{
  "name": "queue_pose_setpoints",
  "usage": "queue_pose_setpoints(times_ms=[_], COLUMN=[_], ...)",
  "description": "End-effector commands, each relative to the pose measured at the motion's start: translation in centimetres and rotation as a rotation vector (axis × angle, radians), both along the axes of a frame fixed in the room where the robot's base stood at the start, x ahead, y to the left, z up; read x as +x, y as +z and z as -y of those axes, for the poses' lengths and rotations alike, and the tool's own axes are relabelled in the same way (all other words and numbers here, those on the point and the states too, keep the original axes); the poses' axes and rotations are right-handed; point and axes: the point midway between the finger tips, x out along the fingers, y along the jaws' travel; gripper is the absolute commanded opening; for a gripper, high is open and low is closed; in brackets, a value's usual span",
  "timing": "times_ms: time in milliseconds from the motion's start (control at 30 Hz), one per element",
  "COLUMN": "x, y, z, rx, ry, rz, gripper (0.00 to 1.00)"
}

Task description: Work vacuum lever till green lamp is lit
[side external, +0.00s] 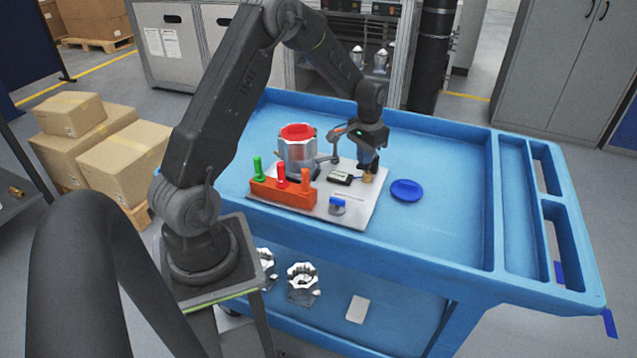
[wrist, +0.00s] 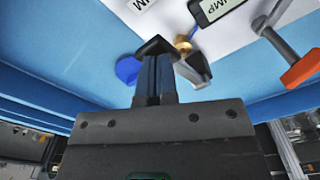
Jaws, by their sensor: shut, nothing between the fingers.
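My gripper (side external: 372,168) is shut and empty, pointing down at the right side of the white plate (side external: 345,215). Its fingertips are close to a small brass-coloured knob (side external: 367,178); I cannot tell whether they touch. In the wrist view the fingers (wrist: 160,52) are together, with the brass knob (wrist: 183,43) just beyond them. A dark block (side external: 340,177) sits left of the gripper; its label (wrist: 218,8) reads "UMP" in the wrist view. A grey lever with an orange-red grip (wrist: 302,70) shows at the right there. I cannot make out a lit green lamp.
A metal housing (side external: 297,158) with a red top stands at the plate's back left. An orange block (side external: 283,192) holds green, red and orange pegs in front. A blue-handled valve (side external: 338,206) is on the plate. A blue disc (side external: 407,190) lies right; the cart top beyond is clear.

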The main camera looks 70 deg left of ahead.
Motion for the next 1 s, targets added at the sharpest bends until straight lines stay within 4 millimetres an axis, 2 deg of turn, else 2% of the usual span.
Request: queue_pose_setpoints(times_ms=[1000], x=[0.0], y=[-3.9], z=[0.0], rx=[0.0], ry=[0.0], rz=[-0.001], gripper=[0.0])
